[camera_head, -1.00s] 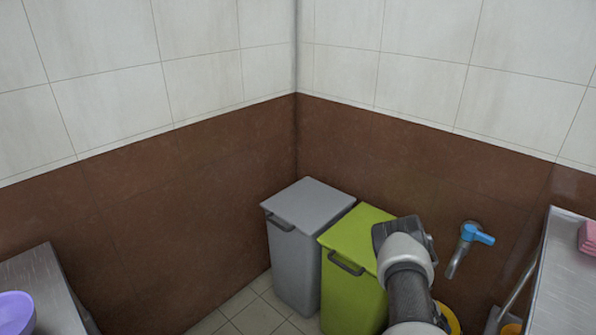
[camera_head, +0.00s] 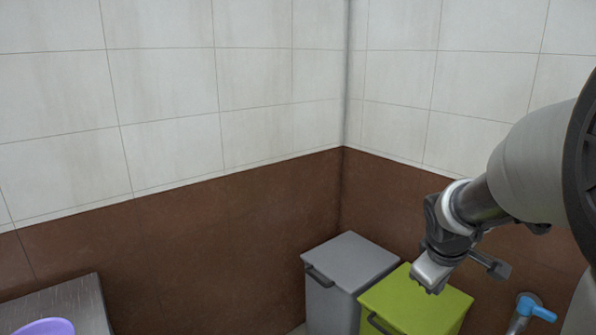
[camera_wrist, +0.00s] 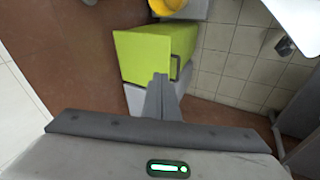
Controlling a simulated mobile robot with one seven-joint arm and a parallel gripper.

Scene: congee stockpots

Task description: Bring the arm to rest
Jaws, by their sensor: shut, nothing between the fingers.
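My gripper shows in the head view (camera_head: 432,284) at the right, at the end of my bent arm, which comes in from the right edge. Its tip overlaps the top of the green bin in the picture. In the wrist view my gripper (camera_wrist: 161,78) has its fingers together at the middle, with nothing between them. The fingers point toward the green bin, and I see no contact with it.
A green lidded bin (camera_head: 415,303) stands beside a grey lidded bin (camera_head: 350,262) in the wall corner. A metal counter (camera_head: 85,295) with a purple bowl (camera_head: 45,327) is at lower left. A blue-handled tap (camera_head: 535,308) is at lower right. A yellow object (camera_wrist: 172,6) shows beyond the green bin.

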